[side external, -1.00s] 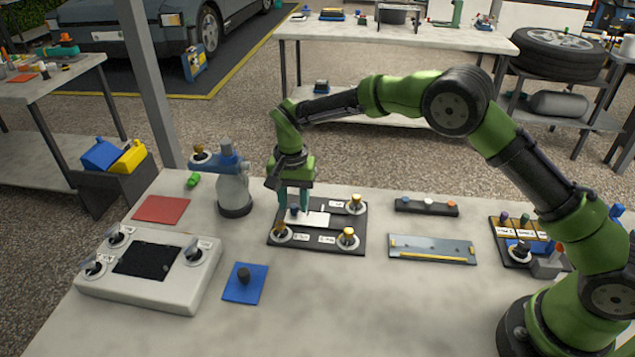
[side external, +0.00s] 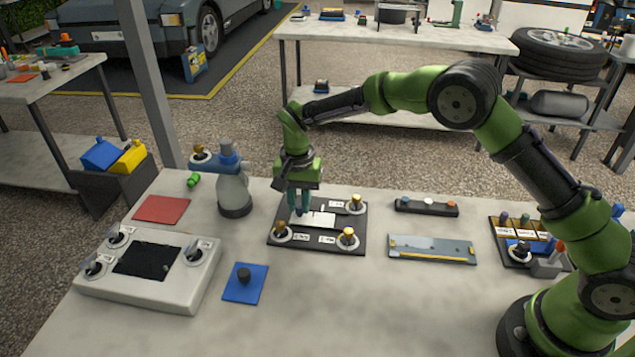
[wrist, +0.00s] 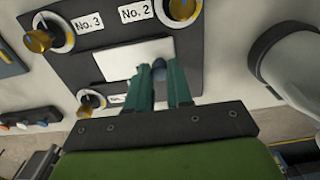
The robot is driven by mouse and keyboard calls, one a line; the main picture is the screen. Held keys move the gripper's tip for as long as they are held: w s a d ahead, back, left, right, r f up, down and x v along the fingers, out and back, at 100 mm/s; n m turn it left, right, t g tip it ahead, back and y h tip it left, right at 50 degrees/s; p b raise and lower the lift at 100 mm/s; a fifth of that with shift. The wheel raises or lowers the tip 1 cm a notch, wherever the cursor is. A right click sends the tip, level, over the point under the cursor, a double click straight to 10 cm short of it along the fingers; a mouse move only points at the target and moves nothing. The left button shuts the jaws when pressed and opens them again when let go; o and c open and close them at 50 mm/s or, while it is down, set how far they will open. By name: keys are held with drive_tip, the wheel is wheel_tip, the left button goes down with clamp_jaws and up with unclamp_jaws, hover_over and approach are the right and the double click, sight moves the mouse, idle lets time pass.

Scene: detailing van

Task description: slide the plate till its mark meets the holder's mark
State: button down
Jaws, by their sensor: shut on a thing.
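The white plate (side external: 319,219) lies flat on the dark holder board (side external: 359,224); it also shows in the wrist view (wrist: 112,62). A thin dark line shows near the plate's far edge in the side view. I cannot tell whether it is the plate's mark or the holder's, nor how the marks line up. My fingers hide part of the plate.
Yellow-topped dials stand close by on the board, at the back right (side external: 356,202), front right (side external: 347,236) and front left (side external: 281,231). A steel strip (side external: 432,250) lies to the right.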

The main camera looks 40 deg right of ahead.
sight(308, 216)
drive_tip(key=shift+s+d, duration=0.65)
drive_tip(key=shift+d, duration=0.05)
drive_tip(key=shift+a, duration=0.1)
idle(0.8)
idle(1.1)
drive_tip(key=c, duration=0.9)
unclamp_jaws()
drive_tip(key=shift+c, duration=0.2)
drive_tip(key=shift+r, duration=0.15)
drive_tip(key=shift+r, duration=2.35)
